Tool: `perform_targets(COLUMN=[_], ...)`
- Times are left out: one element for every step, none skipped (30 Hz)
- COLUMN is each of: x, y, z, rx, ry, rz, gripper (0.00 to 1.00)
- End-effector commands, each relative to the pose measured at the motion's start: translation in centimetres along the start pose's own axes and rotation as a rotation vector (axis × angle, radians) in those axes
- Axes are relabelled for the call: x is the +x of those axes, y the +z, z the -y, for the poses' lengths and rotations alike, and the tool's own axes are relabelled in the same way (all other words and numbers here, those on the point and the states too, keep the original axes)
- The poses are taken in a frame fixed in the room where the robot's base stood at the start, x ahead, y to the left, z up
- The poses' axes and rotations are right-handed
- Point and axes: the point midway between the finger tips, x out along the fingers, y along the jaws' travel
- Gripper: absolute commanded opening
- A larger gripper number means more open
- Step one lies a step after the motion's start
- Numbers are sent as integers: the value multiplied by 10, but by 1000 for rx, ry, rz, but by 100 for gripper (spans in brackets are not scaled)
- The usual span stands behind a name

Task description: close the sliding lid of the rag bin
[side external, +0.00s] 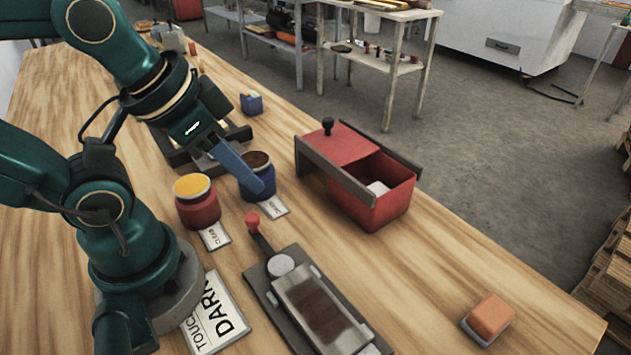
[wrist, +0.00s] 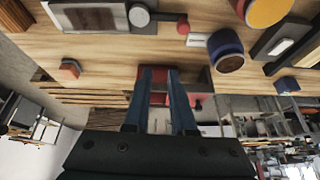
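The rag bin (side external: 385,208) is a red open-topped box with dark side rails, standing on the bench right of centre in the side view. Its red sliding lid (side external: 340,143) with a black knob (side external: 327,126) covers the left-rear part. The right-front part is open and shows something white inside. My gripper (side external: 258,185) is left of the bin, apart from it, and overlaps the dark blue pot in that view. In the wrist view, the two fingers (wrist: 160,72) are apart with nothing held between them. Part of the red bin (wrist: 158,98) shows beyond and between them.
A dark blue pot (side external: 257,188) and a red pot with yellow contents (side external: 196,203) stand near my gripper. A dark tray device (side external: 320,308) lies in front. An orange block (side external: 490,316) sits at right. Bench between bin and block is clear.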

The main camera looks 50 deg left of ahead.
Motion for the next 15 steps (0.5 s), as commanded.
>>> perform_targets(x=[-4,-9,-15,-18,-21,-25,-28,-30,-32,-33,-34,-35,-35,-35,-34], y=[-3,-7,-14,-19,-26,-35,-42,-49,-59,-67,-75,-86,-95,-104,-115], z=[-3,-6,-9,-11,-12,-13,-13,-13,-12,-10,-8,-4,0,5,12], rx=[34,60,96,115,129,147,156,163,171,176,178,179,178,176,173], ry=[13,27,47,60,73,90,102,116,134,146,160,179,193,208,228], rz=[-2,-9,-11,-6,-2,5,12,17,25,30,36,41,43,46,47], gripper=[1,0,0,0,0,0,0,0,0,0,0,0,0,0,0])
